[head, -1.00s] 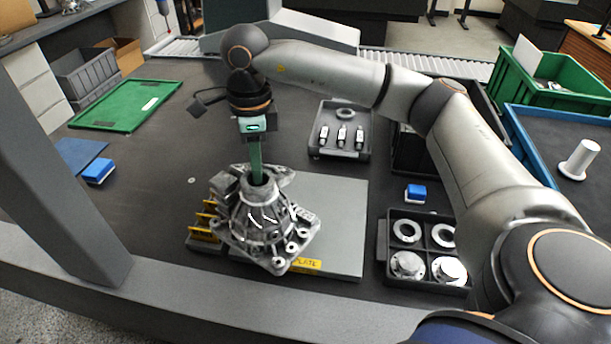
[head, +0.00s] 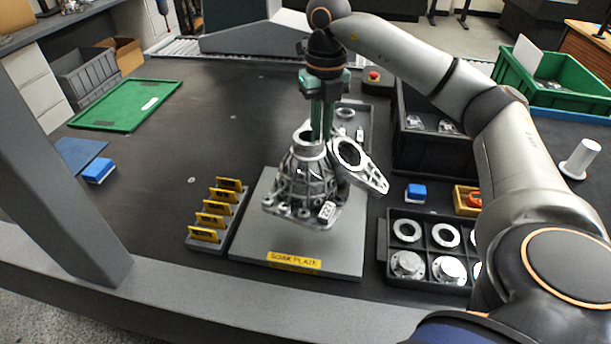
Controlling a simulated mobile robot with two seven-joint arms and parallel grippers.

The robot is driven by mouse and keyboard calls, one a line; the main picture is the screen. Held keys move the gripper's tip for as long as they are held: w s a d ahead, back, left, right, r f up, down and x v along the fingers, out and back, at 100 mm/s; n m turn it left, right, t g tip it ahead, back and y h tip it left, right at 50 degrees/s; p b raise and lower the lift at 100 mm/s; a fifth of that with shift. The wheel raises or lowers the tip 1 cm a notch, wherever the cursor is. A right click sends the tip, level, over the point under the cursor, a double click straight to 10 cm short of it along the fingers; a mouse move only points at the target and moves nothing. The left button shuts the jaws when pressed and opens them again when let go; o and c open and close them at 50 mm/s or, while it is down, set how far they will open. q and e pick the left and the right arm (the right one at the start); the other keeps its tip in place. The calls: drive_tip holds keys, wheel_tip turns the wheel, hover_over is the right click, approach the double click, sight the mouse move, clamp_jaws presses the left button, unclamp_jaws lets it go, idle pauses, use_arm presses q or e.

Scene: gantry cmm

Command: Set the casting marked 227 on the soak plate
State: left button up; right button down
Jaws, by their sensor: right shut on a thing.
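The grey metal casting (head: 303,180) is over the back part of the soak plate (head: 330,255), a flat grey slab with a yellow label on its front edge. A small white number tag (head: 326,212) is on the casting's lower front; its digits are too small to read surely. The casting stands roughly upright, with a ringed arm sticking out to the right. I cannot tell whether its base touches the plate. My right gripper (head: 322,135) points down and is shut on the casting at its top. My left gripper is not in view.
A rack of yellow tags (head: 216,212) stands just left of the plate. A dark tray of metal rings and flanges (head: 382,255) is at the right, with a blue block (head: 416,193) behind it. A grey tray (head: 365,125) sits behind the casting.

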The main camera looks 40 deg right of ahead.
sight(337, 138)
drive_tip(key=shift+s+d+r+m, duration=0.95)
drive_tip(key=shift+s+d+m, duration=0.6)
drive_tip(key=shift+d+m, duration=1.9)
drive_tip(key=shift+s+d+r+m, duration=1.25)
drive_tip(key=shift+d+m, duration=1.25)
drive_tip(key=shift+m, duration=1.75)
drive_tip(key=w+a+f, duration=0.1)
drive_tip(key=a, duration=0.1)
drive_tip(key=w+a+f, duration=0.3)
drive_tip(key=w+a, duration=0.1)
drive_tip(key=a, duration=0.1)
drive_tip(key=shift+w+a+f, duration=0.1)
drive_tip(key=shift+w+f, duration=0.15)
drive_tip(key=shift+f, duration=0.1)
drive_tip(key=f, duration=0.1)
drive_tip(key=w+a+f, duration=0.2)
drive_tip(key=f, duration=0.1)
drive_tip(key=shift+a+f, duration=0.1)
drive_tip(key=shift+a, duration=0.15)
drive_tip(key=shift+w+a+f, duration=0.3)
drive_tip(key=shift+f, duration=0.15)
drive_tip(key=shift+w+a+f, duration=0.1)
drive_tip(key=shift+f, duration=0.8)
drive_tip(key=shift+w+a+f, duration=0.1)
drive_tip(key=shift+f, duration=0.8)
